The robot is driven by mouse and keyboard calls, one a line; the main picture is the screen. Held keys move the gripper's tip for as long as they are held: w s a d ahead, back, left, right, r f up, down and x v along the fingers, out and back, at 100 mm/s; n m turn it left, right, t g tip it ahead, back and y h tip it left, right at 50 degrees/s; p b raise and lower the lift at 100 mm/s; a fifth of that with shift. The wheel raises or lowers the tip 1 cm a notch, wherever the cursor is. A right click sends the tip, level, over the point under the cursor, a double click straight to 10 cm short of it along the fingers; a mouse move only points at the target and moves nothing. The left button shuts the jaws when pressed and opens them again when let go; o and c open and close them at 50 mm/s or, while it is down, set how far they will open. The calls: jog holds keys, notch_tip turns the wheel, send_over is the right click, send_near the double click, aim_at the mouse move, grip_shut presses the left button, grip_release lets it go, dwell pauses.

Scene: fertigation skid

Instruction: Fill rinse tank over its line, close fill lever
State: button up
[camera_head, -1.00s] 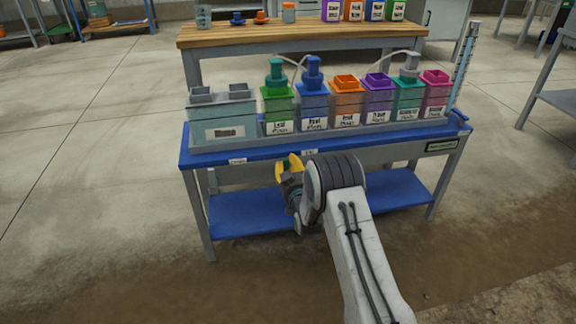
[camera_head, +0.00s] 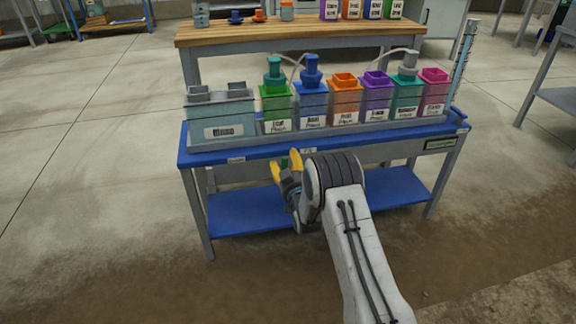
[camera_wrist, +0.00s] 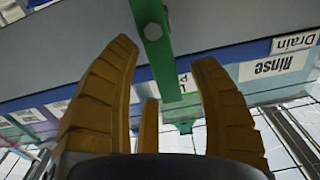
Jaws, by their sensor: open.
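The rinse tank (camera_head: 205,118) is a pale grey-green box at the left end of the blue bench. Its level and line cannot be made out. In the wrist view, the tank (camera_wrist: 285,90) appears at right, upside down, with a "Rinse" label. A green lever (camera_wrist: 157,42) reaches from the top of that view to between my finger tips, near the bench edge. Whether it touches a finger cannot be told. My gripper (camera_head: 285,165) is open in front of the bench, below its front edge. Its yellow fingers (camera_wrist: 163,75) stand apart on either side of the lever's lower end.
The blue bench (camera_head: 245,157) carries several coloured containers right of the tank, some with pumps and pale tubes. A "Drain" label (camera_wrist: 294,42) is on the bench front. A lower blue shelf (camera_head: 245,215) lies under the bench. A wooden table (camera_head: 290,33) stands behind.

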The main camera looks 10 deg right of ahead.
jog(key=shift+s, duration=0.1)
jog(key=s, duration=1.1)
jog(key=shift+s, duration=0.4)
jog(key=shift+d, duration=0.1)
jog(key=s+r+g+p, duration=0.35)
jog(key=r+p, duration=0.75)
jog(key=r, duration=0.4)
jog(key=s+r+g+p, duration=0.35)
jog(key=r+p, duration=0.75)
jog(key=r, duration=0.5)
jog(key=s+r+g+p, duration=0.3)
jog(key=s+r+p, duration=0.7)
jog(key=s, duration=0.5)
jog(key=s+r+g+p, duration=0.4)
jog(key=s+r+p, duration=0.6)
jog(key=s+r, duration=0.3)
jog(key=shift+s+d+r+g, duration=0.25)
jog(key=shift+s+g, duration=0.05)
jog(key=shift+s, duration=0.65)
